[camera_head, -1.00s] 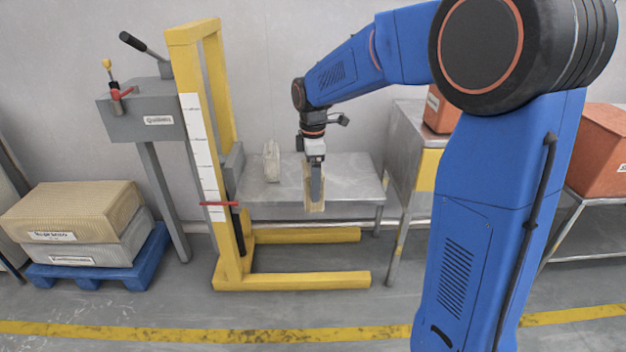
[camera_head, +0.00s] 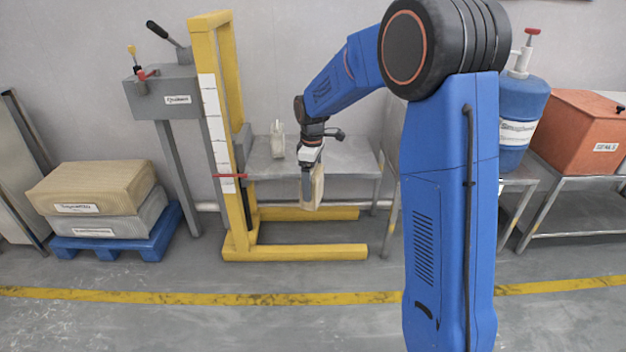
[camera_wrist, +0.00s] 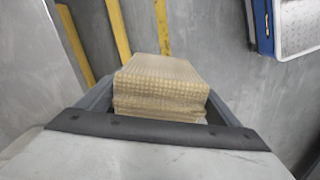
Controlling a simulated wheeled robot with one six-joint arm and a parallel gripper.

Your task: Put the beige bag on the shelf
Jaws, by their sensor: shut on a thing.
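My gripper (camera_head: 309,186) is shut on the beige bag (camera_head: 319,186), which hangs upright below the wrist. In the wrist view the woven beige bag (camera_wrist: 160,85) sits between the fingers, with its lower part hidden by the gripper body. In the head view the bag is in front of the low grey metal table (camera_head: 345,165) and above the yellow lift legs. I cannot tell for certain whether this table is the shelf. A pale whitish bag (camera_head: 277,142) stands at the table's back left.
The yellow lift frame (camera_head: 208,100) stands left of my gripper, its legs (camera_head: 300,253) along the floor. A blue pallet (camera_head: 115,243) at left bears a beige sack (camera_head: 95,187) and a grey sack (camera_head: 110,222). A blue drum (camera_head: 520,115) and orange box (camera_head: 580,125) are at right.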

